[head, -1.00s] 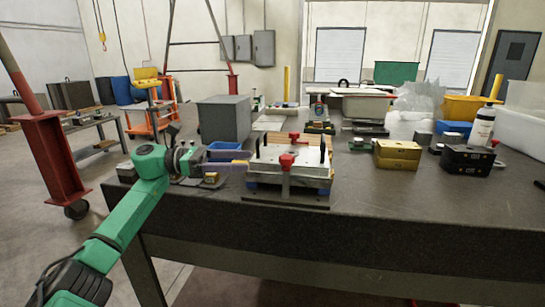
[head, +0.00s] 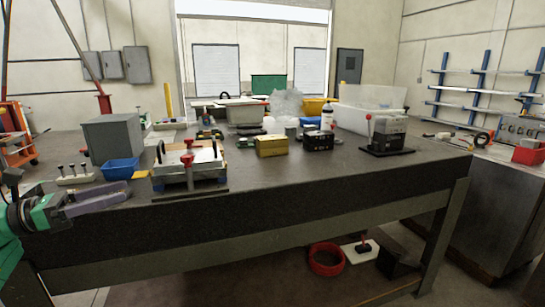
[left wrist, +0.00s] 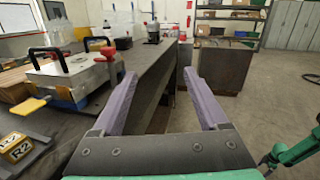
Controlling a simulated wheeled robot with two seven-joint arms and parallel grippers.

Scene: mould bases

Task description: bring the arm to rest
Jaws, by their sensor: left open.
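My left gripper (head: 100,202) is at the left front of the table in the head view, close to the table's front edge. In the left wrist view its two purple fingers (left wrist: 160,75) are spread wide with nothing between them. The table's dark front edge shows beyond the gap. My right gripper is in neither view. A green arm part of mine (left wrist: 292,152) shows at the lower right of the left wrist view.
A metal mould base (head: 172,172) with red knobs and black handles stands right of my left gripper. A blue bin (head: 121,168), a grey box (head: 112,140), a yellow block (head: 271,145) and a black block (head: 318,141) stand on the table (head: 300,185). The table's front middle is clear.

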